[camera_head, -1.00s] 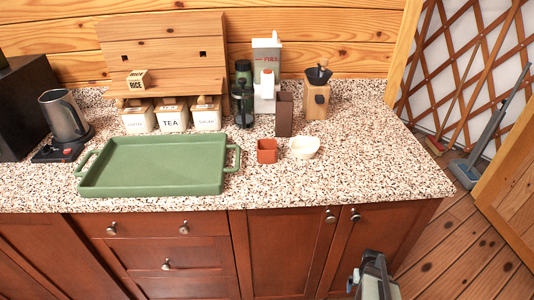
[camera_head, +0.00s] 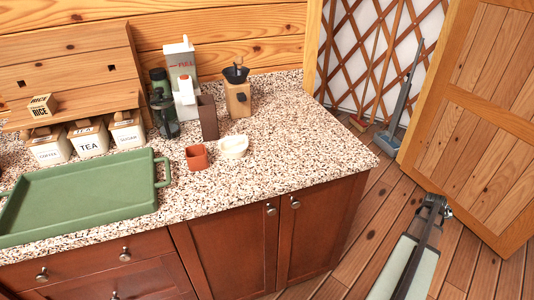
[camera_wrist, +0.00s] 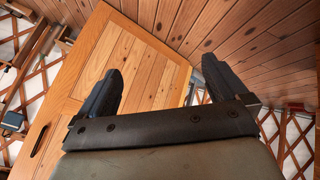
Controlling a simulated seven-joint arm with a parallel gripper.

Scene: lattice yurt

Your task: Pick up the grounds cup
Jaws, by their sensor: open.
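A small reddish-brown square cup (camera_head: 197,157) stands upright on the speckled counter, and a small white bowl-like cup (camera_head: 233,146) stands just right of it. No label shows which is the grounds cup; the square one looks the likelier. My gripper (camera_head: 434,205) is off to the right of the counter, above the wooden floor and well apart from both cups. In the wrist view my gripper (camera_wrist: 160,80) is open and empty, its two dark fingers wide apart. Neither cup shows in that view.
A green tray (camera_head: 160,180) lies left. The counter right of the cups is clear. A wooden door (camera_head: 465,130) stands right of my arm.

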